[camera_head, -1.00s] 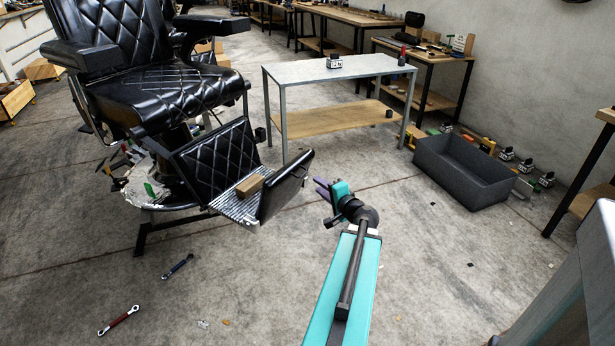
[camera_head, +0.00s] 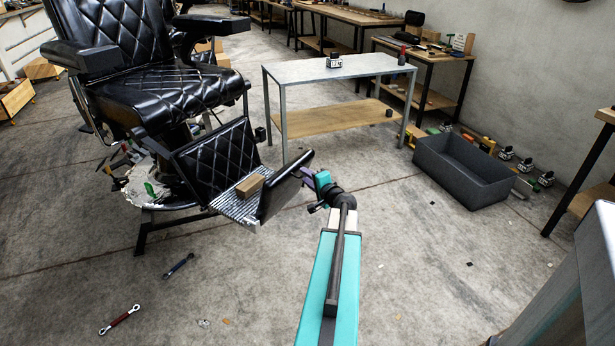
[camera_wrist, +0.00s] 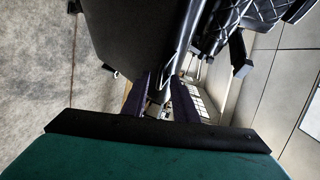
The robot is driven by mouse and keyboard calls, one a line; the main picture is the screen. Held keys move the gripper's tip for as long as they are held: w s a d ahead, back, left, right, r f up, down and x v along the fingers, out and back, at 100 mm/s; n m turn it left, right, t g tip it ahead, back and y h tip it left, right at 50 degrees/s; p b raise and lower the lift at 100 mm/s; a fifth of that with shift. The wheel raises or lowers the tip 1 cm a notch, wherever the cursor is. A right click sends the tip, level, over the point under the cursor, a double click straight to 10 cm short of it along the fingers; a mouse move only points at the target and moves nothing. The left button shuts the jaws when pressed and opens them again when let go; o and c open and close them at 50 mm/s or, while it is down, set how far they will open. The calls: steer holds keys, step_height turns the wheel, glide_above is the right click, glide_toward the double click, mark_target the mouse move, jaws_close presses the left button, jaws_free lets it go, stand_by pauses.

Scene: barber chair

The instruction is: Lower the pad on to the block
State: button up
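The pad (camera_head: 283,188) is a black upholstered flap standing tilted up at the outer edge of the barber chair's ribbed metal footplate (camera_head: 232,207). The block (camera_head: 250,185) is a small brown wooden piece lying on that footplate, beside the pad and apart from it. My gripper (camera_head: 308,173) is at the pad's right side, near its upper end. In the wrist view, my gripper's two purple fingers (camera_wrist: 160,88) are apart, with a gap between them. The dark pad (camera_wrist: 130,40) fills the space just beyond the fingertips. I cannot tell whether they touch it. The block is hidden there.
The black barber chair (camera_head: 155,85) stands at left. A metal-topped table (camera_head: 300,70) is behind my gripper. A grey bin (camera_head: 463,172) is at right. Two wrenches (camera_head: 120,319) (camera_head: 178,265) lie on the floor at lower left.

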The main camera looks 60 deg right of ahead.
steer(key=shift+w+d, duration=0.15)
steer(key=shift+w, duration=0.1)
jaws_close()
steer(key=shift+f, duration=0.1)
stand_by(1.2)
steer(key=shift+d, duration=0.1)
